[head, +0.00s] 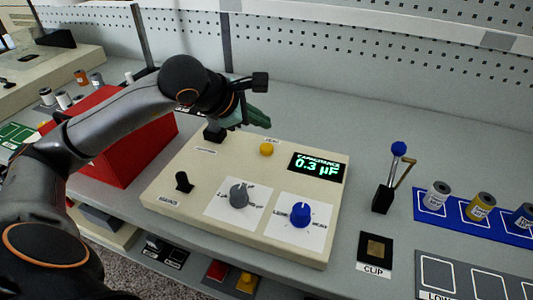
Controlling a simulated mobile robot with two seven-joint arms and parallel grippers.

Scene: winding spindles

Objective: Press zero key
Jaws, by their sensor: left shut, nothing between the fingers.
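A cream instrument box (180,205) stands on the grey bench in the head view. A small yellow key (266,149) sits on its upper face, with a label behind it too small to read surely; it is the likely zero key. The display (318,168) reads "CAPACITANCE 0.3 µF". My left gripper (262,120), with green fingers, is shut and empty. It appears above and behind the yellow key, apart from it. My right gripper is not in view.
The box also bears a black switch (183,182), a grey knob (239,195) and a blue knob (300,214). A red box (112,150) stands left under my arm. A blue-topped lever (399,149) and spools on a blue strip (432,210) are to the right.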

